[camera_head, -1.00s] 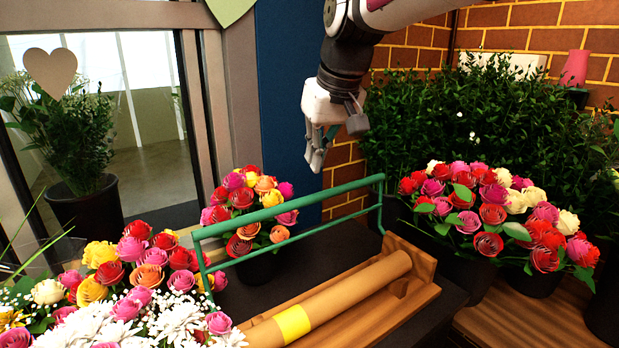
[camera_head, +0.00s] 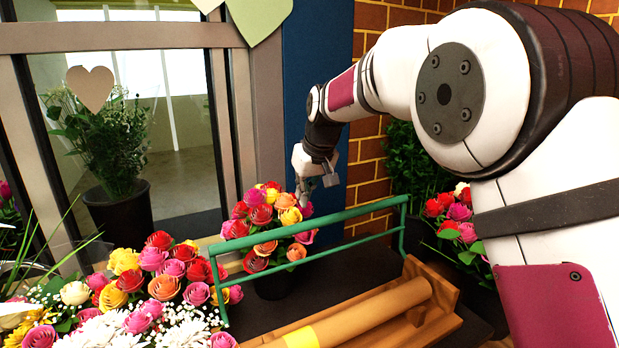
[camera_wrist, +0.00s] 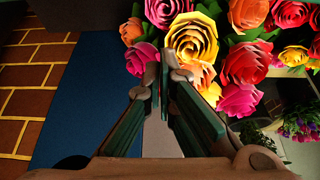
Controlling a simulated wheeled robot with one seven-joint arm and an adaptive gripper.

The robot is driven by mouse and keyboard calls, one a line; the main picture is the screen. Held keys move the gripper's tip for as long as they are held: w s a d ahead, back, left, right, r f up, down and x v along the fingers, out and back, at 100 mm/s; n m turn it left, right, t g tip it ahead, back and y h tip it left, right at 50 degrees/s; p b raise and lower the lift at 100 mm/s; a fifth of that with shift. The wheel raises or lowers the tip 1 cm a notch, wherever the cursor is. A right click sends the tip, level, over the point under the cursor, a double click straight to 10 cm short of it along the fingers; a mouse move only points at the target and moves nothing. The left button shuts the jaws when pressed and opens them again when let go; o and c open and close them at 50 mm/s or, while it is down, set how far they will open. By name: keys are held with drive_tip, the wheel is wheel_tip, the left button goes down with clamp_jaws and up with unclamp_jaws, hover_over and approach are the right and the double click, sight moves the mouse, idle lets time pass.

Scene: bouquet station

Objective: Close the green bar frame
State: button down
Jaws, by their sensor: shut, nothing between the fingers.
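The green bar frame (camera_head: 313,234) stands raised over the wooden paper-roll holder (camera_head: 440,318) in the head view. Its two side legs go down to the holder's ends. A brown paper roll (camera_head: 375,312) with a yellow band lies in the holder. My gripper (camera_head: 304,200) is behind the frame's top bar, beside the middle bouquet, and apart from the bar. In the wrist view my gripper (camera_wrist: 163,75) points toward roses, its fingertips close together and empty. The bar frame does not show in the wrist view.
A bouquet of roses (camera_head: 268,222) in a dark pot stands right by my gripper. More roses and white flowers (camera_head: 150,285) fill the lower left. A blue panel (camera_head: 310,75) and brick wall (camera_head: 372,165) stand behind. Dark tabletop is free behind the roll holder.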

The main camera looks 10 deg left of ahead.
drive_tip(key=shift+s+d+f+p, duration=0.4)
drive_tip(key=shift+s+d+p, duration=0.1)
drive_tip(key=shift+s, duration=0.25)
drive_tip(key=shift+s+d+f+p, duration=0.35)
drive_tip(key=shift+s+d, duration=0.15)
drive_tip(key=shift+s, duration=0.2)
